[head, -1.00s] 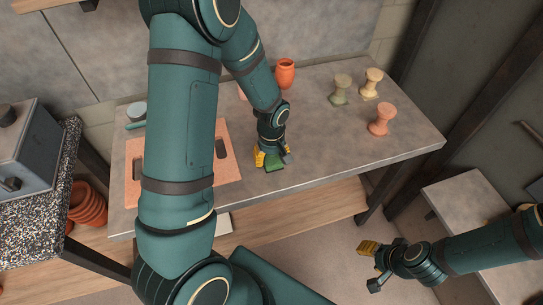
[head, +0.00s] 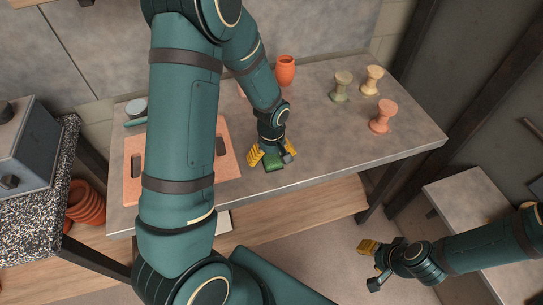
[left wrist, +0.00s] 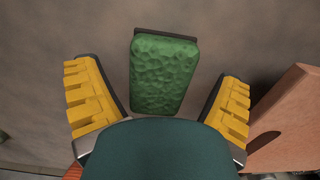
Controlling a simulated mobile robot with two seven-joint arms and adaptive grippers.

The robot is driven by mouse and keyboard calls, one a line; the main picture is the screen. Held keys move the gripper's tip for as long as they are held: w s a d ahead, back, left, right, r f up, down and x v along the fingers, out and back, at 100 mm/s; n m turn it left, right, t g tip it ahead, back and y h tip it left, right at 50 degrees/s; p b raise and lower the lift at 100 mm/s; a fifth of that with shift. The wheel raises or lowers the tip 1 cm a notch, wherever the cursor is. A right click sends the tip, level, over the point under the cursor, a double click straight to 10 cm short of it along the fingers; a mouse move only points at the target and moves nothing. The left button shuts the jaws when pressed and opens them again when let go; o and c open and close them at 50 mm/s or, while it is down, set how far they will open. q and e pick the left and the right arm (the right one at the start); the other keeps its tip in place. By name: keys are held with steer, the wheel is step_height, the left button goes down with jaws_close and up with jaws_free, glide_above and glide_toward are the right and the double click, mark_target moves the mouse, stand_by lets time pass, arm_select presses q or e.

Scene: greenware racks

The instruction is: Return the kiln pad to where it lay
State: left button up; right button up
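The kiln pad, a green block with a bumpy face and a dark edge, lies on the grey tabletop in the head view (head: 274,162) and shows in the left wrist view (left wrist: 163,75). My left gripper (head: 271,157) is over it with its yellow fingers spread. In the left wrist view the fingers stand on both sides of the pad, with a gap on each side. My right gripper (head: 371,264) is open and empty, off the front of the table at the lower right.
A terracotta board (head: 228,166) with slots lies left of the pad, partly behind my left arm. An orange vase (head: 285,71) and three spool-shaped pieces, green (head: 341,87), cream (head: 371,82) and pink (head: 383,116), stand farther back. The table's front right is clear.

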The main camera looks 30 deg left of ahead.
arm_select(q)
step_height(320, 180, up, 12)
stand_by(0.7)
